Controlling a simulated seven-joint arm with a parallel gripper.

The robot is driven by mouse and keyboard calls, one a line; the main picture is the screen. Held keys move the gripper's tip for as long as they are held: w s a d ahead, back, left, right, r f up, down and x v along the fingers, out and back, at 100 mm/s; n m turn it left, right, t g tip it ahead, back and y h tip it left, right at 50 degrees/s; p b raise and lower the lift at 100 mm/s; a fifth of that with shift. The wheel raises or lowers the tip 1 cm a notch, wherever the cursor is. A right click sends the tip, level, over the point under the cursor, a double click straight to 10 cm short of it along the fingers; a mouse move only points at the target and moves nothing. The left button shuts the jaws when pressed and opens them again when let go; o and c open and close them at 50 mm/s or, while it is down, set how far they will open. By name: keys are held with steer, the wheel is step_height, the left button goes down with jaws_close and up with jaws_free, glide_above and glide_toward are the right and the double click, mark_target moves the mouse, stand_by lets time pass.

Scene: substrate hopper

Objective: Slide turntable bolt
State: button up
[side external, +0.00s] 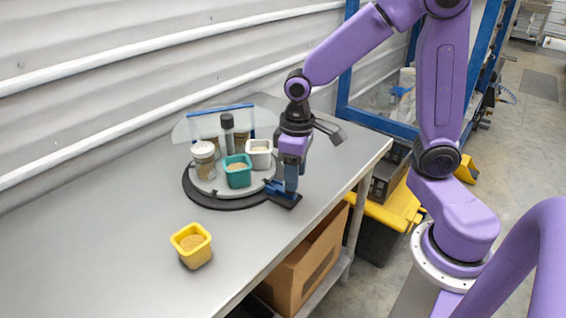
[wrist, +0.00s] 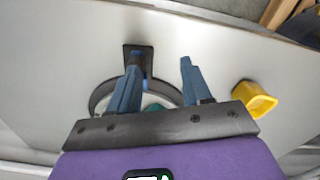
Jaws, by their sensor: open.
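The turntable (side external: 190,190) is a grey disc with a dark rim, carrying cups and jars. At its front right edge a dark bolt plate (side external: 290,203) with a blue bolt part (side external: 274,188) lies on the bench. My gripper (side external: 287,187) points down just over this plate and partly hides the bolt.
A teal cup (side external: 238,175), a white cup (side external: 259,153) and a lidded jar (side external: 204,160) stand on the turntable. A clear panel with a blue bar (side external: 222,109) rises behind. A yellow cup (side external: 191,246) stands alone on the bench (side external: 100,235), whose left part is clear.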

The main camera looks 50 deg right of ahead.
steer(key=w+d+m, duration=0.1)
steer(key=w, duration=0.1)
steer(key=w+d+f+m, duration=0.1)
steer(key=w, duration=0.1)
steer(key=w+d+f+m, duration=0.1)
steer(key=w, duration=0.1)
steer(key=shift+w+d+f, duration=0.1)
steer(key=shift+d+f, duration=0.05)
steer(key=shift+f, duration=0.05)
steer(key=shift+s, duration=0.45)
steer(key=shift+s+d+f, duration=0.1)
steer(key=shift+s+f, duration=0.2)
steer(key=shift+s, duration=0.35)
step_height(320, 180, down, 3)
steer(key=shift+r, duration=0.1)
steer(key=shift+f, duration=0.8)
steer(key=c, duration=0.7)
